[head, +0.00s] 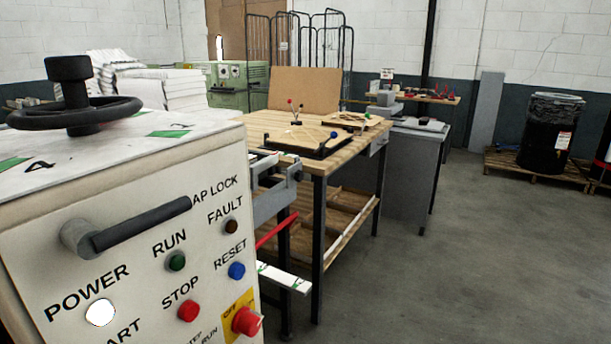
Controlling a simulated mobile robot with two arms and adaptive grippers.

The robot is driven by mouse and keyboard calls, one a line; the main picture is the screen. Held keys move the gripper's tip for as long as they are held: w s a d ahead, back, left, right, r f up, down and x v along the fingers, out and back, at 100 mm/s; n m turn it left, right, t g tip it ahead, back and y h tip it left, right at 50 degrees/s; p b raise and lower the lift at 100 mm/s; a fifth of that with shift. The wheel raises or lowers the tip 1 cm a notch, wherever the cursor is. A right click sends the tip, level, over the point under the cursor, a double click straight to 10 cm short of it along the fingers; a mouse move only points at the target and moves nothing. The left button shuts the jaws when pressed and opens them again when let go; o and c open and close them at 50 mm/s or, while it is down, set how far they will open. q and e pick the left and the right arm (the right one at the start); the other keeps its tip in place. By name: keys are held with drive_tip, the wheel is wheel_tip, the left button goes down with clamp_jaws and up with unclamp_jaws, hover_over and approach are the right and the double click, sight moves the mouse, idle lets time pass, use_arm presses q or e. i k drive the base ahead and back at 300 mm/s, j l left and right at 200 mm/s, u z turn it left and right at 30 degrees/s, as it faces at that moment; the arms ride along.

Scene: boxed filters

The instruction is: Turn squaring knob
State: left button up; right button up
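No label reading "squaring" is legible. A black handwheel (75,113) with a short upright knob (69,69) at its hub sits on top of the white machine cabinet (120,205) at the left; I cannot tell whether this is the squaring knob. On the cabinet's front is a dark bar handle (140,225) under a partly cut label ending "AP LOCK". Neither of my grippers shows in the head view, and nothing touches the wheel or the handle in what I see.
The panel has a red stop button (188,311), a blue reset button (237,271) and a red emergency knob (246,321). A wooden workbench (345,150) stands close behind the cabinet. Open floor (470,250) lies at the right, with a black drum (552,133) on a pallet beyond.

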sight(298, 176)
drive_tip(key=i+l+u, duration=0.15)
drive_tip(key=l, duration=0.25)
drive_tip(key=i+l+u, duration=0.1)
drive_tip(key=l, duration=0.35)
drive_tip(key=i+l+u, duration=0.15)
drive_tip(key=l, duration=0.25)
drive_tip(key=i+l+u, duration=0.1)
drive_tip(key=i+l, duration=0.15)
drive_tip(key=l, duration=0.25)
drive_tip(key=i+l+u, duration=0.15)
drive_tip(key=l, duration=0.3)
drive_tip(key=k, duration=0.05)
